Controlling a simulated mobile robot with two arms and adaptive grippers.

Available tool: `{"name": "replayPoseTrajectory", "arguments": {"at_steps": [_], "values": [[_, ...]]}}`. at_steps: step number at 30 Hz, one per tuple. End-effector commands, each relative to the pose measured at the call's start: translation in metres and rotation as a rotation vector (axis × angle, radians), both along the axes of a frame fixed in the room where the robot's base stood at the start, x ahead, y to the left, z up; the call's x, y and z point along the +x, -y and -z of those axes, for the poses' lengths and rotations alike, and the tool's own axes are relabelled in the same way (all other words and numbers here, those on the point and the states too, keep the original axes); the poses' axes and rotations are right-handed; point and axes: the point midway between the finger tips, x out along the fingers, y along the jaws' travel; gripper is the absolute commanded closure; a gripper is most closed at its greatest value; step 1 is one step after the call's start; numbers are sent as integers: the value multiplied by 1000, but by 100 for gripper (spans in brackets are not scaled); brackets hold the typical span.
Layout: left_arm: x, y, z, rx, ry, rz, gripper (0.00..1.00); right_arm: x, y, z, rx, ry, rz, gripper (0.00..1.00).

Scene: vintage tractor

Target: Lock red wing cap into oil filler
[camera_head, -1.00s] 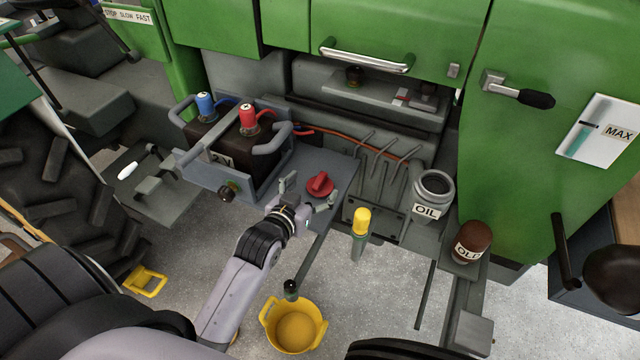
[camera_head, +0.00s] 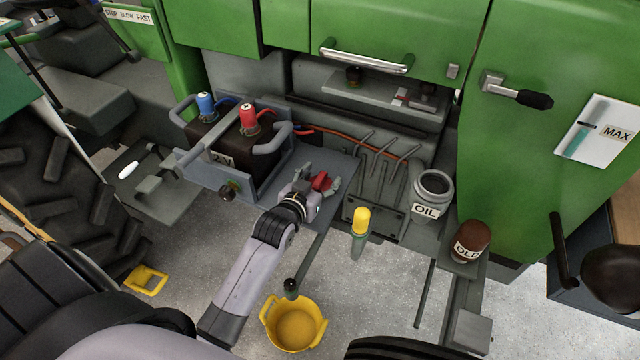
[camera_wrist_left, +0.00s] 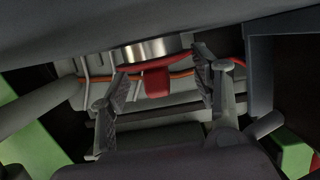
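The red wing cap (camera_head: 320,181) is on the grey shelf beside the battery, between the fingers of my left gripper (camera_head: 318,184). In the left wrist view the cap's red wing (camera_wrist_left: 156,82) hangs between the two fingers (camera_wrist_left: 163,90), with clear gaps on both sides, and a shiny metal band shows above it. The gripper is open around the cap. The oil filler (camera_head: 433,183) is an upright grey neck with an open dark mouth and an OIL label, to the right of the gripper. My right gripper is not in view.
The battery (camera_head: 232,150) with red and blue terminals stands left of the cap. A yellow-topped dipstick (camera_head: 361,221) and several thin grey pipes stand between cap and filler. A brown jar (camera_head: 471,243) stands right of the filler. A yellow bucket (camera_head: 268,318) is below.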

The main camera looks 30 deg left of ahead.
Motion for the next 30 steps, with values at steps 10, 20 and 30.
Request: {"name": "replayPoseTrajectory", "arguments": {"at_steps": [10,20,30], "values": [[0,0,0,0,0,0,68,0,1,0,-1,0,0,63],[0,0,0,0,0,0,90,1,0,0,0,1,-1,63],[0,0,-1,0,1,0,95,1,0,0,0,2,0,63]]}}
